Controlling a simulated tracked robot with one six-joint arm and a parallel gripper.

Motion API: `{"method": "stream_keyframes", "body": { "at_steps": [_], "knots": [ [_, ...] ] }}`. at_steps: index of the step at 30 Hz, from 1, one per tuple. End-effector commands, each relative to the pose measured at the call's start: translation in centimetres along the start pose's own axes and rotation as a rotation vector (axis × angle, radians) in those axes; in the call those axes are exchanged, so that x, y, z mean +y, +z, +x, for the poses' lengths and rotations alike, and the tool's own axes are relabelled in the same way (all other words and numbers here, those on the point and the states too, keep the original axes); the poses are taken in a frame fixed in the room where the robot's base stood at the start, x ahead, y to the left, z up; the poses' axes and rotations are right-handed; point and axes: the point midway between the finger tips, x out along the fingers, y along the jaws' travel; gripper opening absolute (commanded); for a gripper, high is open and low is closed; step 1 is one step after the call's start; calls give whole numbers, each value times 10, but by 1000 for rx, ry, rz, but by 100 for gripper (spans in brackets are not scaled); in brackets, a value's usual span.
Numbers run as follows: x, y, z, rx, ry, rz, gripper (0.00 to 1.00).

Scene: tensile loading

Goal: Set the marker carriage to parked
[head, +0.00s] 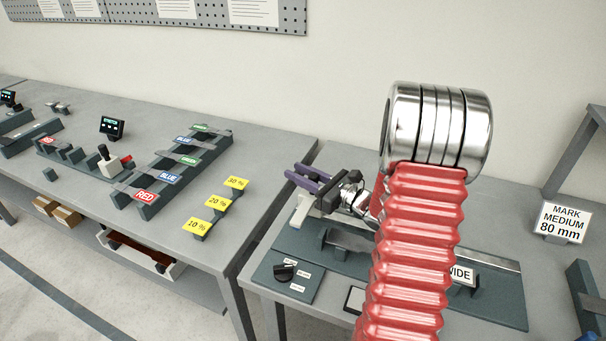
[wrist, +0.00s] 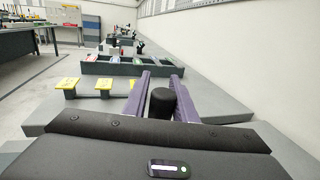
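My gripper (head: 302,178) has two purple fingers and is above the left side of the dark green plate (head: 262,272) on the right bench. It also shows in the wrist view (wrist: 161,78), fingers spread apart. A black cylindrical knob (wrist: 162,106) stands between the fingers, with a small gap at each side, so it looks not gripped. In the head view a pale block (head: 299,211) stands just below the fingers. It may be the marker carriage that bears this knob; the fingers hide its top. A black rotary knob (head: 284,271) with small labels sits at the plate's front left.
My red arm hides the plate's middle and part of a "WIDE" sign (head: 462,275). A "MARK MEDIUM 80 mm" sign (head: 562,223) stands at right. The left bench holds yellow percent tags (head: 217,203), a rack (head: 148,207) and another black-topped lever (head: 104,152). A gap separates the benches.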

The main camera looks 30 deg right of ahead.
Motion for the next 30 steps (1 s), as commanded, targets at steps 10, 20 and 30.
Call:
{"method": "stream_keyframes", "body": {
  "at_steps": [10, 20, 30],
  "knots": [
    [-2, -1, -2, 2, -6, 1, 40],
    [-3, -1, -14, 3, -10, 2, 40],
    [-3, -2, -61, 3, -11, 2, 40]
  ]
}}
